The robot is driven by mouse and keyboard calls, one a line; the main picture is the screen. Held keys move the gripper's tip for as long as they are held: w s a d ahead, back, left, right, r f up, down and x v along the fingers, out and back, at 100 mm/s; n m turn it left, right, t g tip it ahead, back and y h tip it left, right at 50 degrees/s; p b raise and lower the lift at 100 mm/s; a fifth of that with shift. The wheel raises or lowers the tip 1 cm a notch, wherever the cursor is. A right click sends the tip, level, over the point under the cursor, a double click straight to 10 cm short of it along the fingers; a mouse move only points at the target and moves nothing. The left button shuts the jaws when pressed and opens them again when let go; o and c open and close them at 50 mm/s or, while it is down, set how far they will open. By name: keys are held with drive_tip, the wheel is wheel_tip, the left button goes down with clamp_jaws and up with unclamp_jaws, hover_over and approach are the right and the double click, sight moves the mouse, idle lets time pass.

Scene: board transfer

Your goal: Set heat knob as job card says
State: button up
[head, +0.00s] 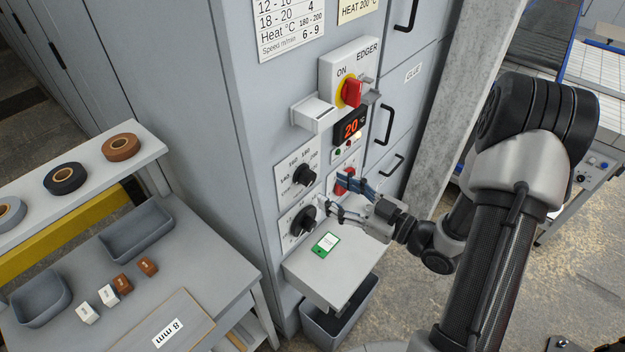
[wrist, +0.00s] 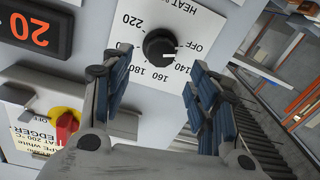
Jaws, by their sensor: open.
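The heat knob (head: 304,174) is a black dial on the grey cabinet, and it also shows in the wrist view (wrist: 160,47). Its scale runs from OFF through 140 to 220. Its white mark points to the side of OFF and 140; I cannot tell exactly where. The pale yellow card (head: 357,8) at the top reads HEAT 200 °C. My gripper (head: 332,193) is open and empty in front of the panel; in the wrist view its fingers (wrist: 155,80) are spread, with the knob beyond and between them, apparently untouched.
A red display (head: 350,128) reads 20. Close by are a red and yellow switch (head: 351,91), a lower black knob (head: 303,221) and a red knob (head: 345,180). A white shelf (head: 335,275) with a green-edged device (head: 326,244) juts out below.

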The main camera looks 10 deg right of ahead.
sight(313, 179)
drive_tip(key=x, duration=0.7)
drive_tip(key=shift+w+a, duration=0.1)
drive_tip(key=shift+a, duration=0.05)
drive_tip(key=shift+c, duration=0.4)
drive_tip(key=c, duration=1)
